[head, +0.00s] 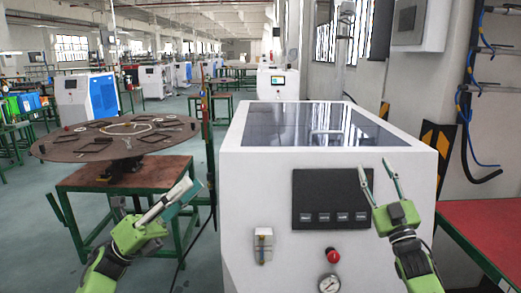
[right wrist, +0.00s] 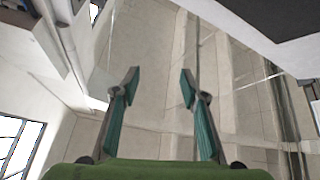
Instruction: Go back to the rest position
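My left gripper (head: 192,187) is raised at the left, in front of the round brown table. Its fingers point up and right and overlap from this angle, so the gap between them is unclear. I see no object in it. My right gripper (head: 376,168) is in front of the right part of the white generator cabinet (head: 275,190), fingers pointing up. The right wrist view shows its two fingers (right wrist: 160,80) apart with nothing between them.
The cabinet has a black panel (head: 334,199), a red button (head: 333,255) and a gauge (head: 329,283). A round table (head: 115,145) with several dark frames stands at the left. A red-topped table (head: 490,230) is at the right. Floor shows at the far left.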

